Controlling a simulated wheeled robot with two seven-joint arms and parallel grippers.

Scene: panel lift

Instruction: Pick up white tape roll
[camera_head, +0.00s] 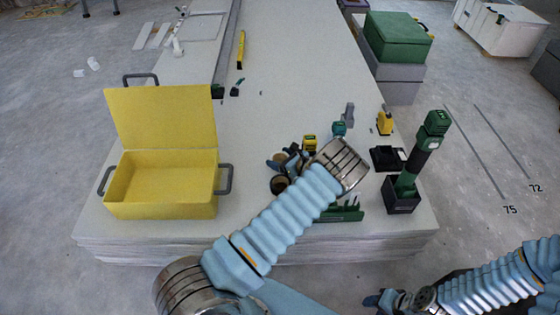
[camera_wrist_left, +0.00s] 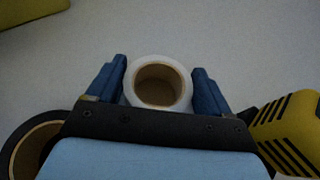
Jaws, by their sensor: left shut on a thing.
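The white tape roll (camera_wrist_left: 160,66) has a brown cardboard core. In the left wrist view it sits between the two blue fingers of my left gripper (camera_wrist_left: 160,88), which is shut on it. In the head view my left gripper (camera_head: 289,161) is over the right part of the stacked-panel surface, and I cannot clearly make out the white roll there. My right gripper (camera_head: 384,300) is low at the bottom right, off the panels; its jaws are too small and dark to read.
A dark tape roll (camera_head: 280,184) lies close by the left gripper, with a yellow tool (camera_wrist_left: 288,132) on the other side. An open yellow box (camera_head: 160,205) stands on the left of the panel stack (camera_head: 250,235). A green tool (camera_head: 422,150) stands at the right corner.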

